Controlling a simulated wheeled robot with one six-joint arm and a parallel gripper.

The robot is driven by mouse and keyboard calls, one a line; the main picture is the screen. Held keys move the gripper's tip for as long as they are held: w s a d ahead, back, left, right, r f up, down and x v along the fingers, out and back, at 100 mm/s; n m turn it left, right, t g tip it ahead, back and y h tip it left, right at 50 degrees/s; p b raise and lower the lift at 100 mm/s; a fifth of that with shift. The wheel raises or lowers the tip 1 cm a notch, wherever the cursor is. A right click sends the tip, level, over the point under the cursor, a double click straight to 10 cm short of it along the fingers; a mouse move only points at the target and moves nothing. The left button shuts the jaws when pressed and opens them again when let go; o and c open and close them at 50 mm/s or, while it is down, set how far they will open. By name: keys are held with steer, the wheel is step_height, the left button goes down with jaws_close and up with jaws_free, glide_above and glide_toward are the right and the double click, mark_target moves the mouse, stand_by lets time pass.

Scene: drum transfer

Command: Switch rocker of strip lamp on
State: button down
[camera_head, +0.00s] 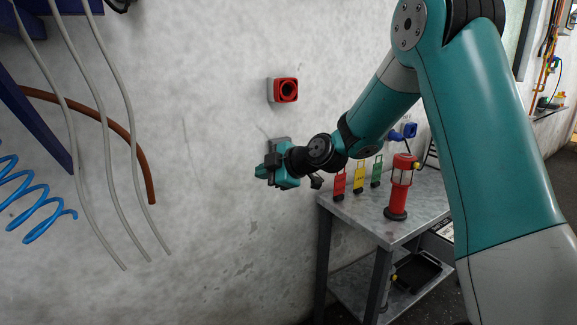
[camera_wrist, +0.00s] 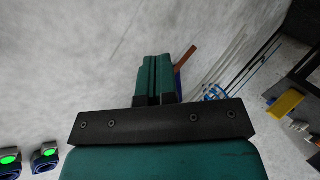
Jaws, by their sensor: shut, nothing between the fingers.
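My gripper (camera_head: 264,173) is in front of the pale wall, left of the metal table and below the red socket-like box. Its teal fingers also show in the wrist view (camera_wrist: 154,80); they lie together with nothing between them, against a background of bare wall. A grey piece shows right behind the gripper in the head view; I cannot tell whether it is a wall fitting or part of the gripper. I can make out neither a strip lamp nor its rocker for certain in either view.
A red wall box (camera_head: 284,90) is above the gripper. A metal table (camera_head: 345,207) at right holds a red lantern (camera_head: 398,190) and red, yellow and green tags. Grey cables (camera_head: 100,130), an orange-brown hose (camera_head: 140,160) and a blue coil (camera_head: 35,205) hang at left. Two green-lit round items (camera_wrist: 46,155) show in the wrist view.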

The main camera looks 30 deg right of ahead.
steer(key=w+d+f+n+t+h, duration=0.1)
steer(key=w+d+f+t+h, duration=0.1)
steer(key=d, duration=0.7)
steer(key=w+d+f+n+t+h, duration=0.1)
steer(key=w+d+f+t+h, duration=0.2)
steer(key=d, duration=0.6)
steer(key=shift+w+d+f+b, duration=0.3)
steer(key=shift+w+d+f, duration=0.05)
steer(key=shift+w+d, duration=0.1)
steer(key=w+f+p, duration=0.2)
steer(key=w+p, duration=0.3)
steer(key=w, duration=0.9)
steer(key=shift+a, duration=0.3)
steer(key=shift+s, duration=0.1)
